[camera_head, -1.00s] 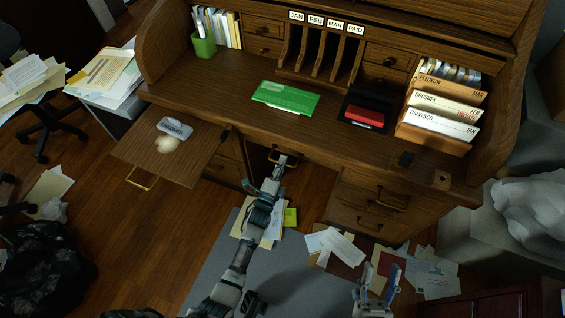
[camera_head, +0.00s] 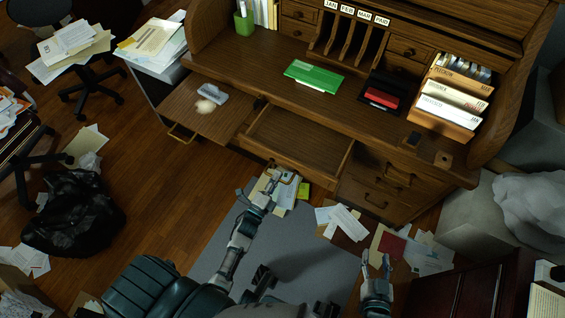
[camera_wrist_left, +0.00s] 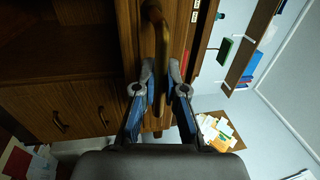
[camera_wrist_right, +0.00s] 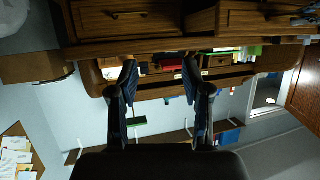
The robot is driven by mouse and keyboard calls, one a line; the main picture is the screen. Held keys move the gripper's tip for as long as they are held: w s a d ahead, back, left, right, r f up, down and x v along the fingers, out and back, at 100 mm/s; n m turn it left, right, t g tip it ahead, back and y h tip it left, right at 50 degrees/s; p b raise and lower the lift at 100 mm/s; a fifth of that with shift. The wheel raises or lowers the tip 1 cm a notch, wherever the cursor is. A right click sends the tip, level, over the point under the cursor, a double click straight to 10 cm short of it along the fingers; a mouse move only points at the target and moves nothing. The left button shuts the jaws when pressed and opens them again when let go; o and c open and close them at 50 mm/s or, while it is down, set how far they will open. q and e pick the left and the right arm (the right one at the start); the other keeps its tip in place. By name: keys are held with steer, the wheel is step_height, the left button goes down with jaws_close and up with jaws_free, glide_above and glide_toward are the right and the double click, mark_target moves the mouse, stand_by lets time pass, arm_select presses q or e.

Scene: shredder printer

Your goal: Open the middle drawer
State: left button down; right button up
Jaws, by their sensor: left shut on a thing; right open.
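The middle drawer (camera_head: 298,137) of the wooden roll-top desk is pulled out from under the desktop, and its inside shows bare wood. Its brass handle (camera_head: 284,175) is on the front face. My left gripper (camera_head: 272,180) is shut on this handle. In the left wrist view the handle (camera_wrist_left: 161,38) runs up from between the fingertips (camera_wrist_left: 162,75). My right gripper (camera_head: 376,264) is open and empty, low in front of the desk and apart from the drawers. Its spread fingers (camera_wrist_right: 160,75) also show in the right wrist view.
A pull-out board (camera_head: 212,122) extends at the left, carrying a pale powdery pile and a grey object. Papers (camera_head: 345,220) lie on the floor under the right drawers (camera_head: 372,190). A black bag (camera_head: 72,213) lies at left. A dark cabinet (camera_head: 455,285) stands at lower right.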

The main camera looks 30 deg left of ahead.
arm_select(q)
steer(key=s, duration=0.4)
steer(key=shift+s+a+f+p, duration=0.25)
steer(key=shift+s+f+p, duration=0.05)
steer(key=shift+p, duration=0.1)
steer(key=c, duration=1.2)
jaws_free()
steer(key=shift+w+d, duration=0.1)
steer(key=shift+d, duration=0.2)
steer(key=shift+r, duration=0.15)
arm_select(e)
steer(key=s+d+f+g, duration=0.2)
steer(key=f, duration=0.1)
steer(key=shift+s+f+g+h, duration=0.1)
steer(key=shift+s+g+h, duration=0.05)
steer(key=shift+g+h, duration=0.2)
arm_select(q)
steer(key=shift+a, duration=0.1)
steer(key=s, duration=0.4)
steer(key=s+f, duration=0.1)
steer(key=s, duration=0.3)
steer(key=s+f, duration=0.1)
steer(key=s, duration=0.2)
steer(key=shift+s+a+f, duration=0.15)
steer(key=shift+s, duration=0.25)
arm_select(e)
steer(key=shift+a, duration=0.1)
